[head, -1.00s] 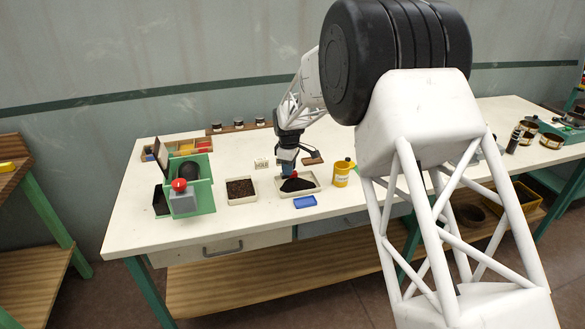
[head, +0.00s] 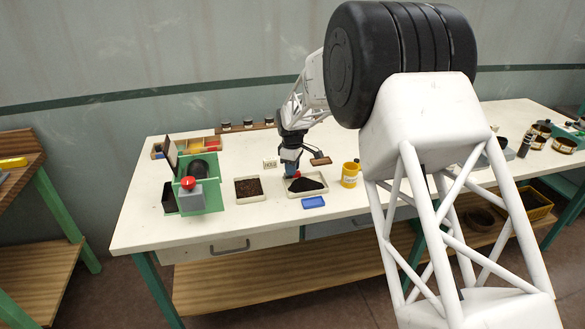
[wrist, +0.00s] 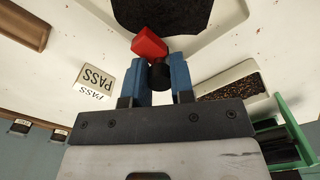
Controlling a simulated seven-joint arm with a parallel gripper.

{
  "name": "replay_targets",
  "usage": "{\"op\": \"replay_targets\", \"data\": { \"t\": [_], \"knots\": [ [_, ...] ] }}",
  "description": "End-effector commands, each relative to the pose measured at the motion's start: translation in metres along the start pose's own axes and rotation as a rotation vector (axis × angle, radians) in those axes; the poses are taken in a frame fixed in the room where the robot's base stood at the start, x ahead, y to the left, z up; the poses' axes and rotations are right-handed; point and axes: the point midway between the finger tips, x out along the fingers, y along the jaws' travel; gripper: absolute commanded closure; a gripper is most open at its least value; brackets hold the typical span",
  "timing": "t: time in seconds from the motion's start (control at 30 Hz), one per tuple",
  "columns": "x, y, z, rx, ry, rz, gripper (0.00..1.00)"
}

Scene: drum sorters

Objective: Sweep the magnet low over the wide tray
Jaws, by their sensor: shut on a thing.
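The wide tray (head: 325,191) is a pale shallow tray holding a pile of black grains (head: 305,185). It also shows at the top of the wrist view (wrist: 229,20). My gripper (wrist: 159,82) is shut on the magnet's black part, between two blue fingers. The magnet's red head (wrist: 149,46) points out past the fingertips. In the head view my gripper (head: 291,165) is over the left back part of the wide tray. The magnet is small there, and its exact height above the grains cannot be told.
A narrower tray (head: 247,199) of dark brown grains stands to the left, beside a green drum machine (head: 213,197). A yellow cup (head: 350,177) stands right of the wide tray, a blue dish (head: 313,202) in front. A PASS sign (head: 270,163) and brown block (head: 320,160) are behind.

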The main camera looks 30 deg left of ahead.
Motion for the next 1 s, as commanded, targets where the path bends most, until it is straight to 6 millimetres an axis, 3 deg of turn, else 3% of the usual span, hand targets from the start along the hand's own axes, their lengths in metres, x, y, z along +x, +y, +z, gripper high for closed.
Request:
{"op": "replay_targets", "data": {
  "t": [0.27, 1.0],
  "knots": [
    [-0.009, 0.000, 0.000, 0.000, 0.001, 0.001, 1.00],
    [-0.058, 0.000, 0.000, 0.000, 0.000, 0.001, 1.00]
  ]
}}
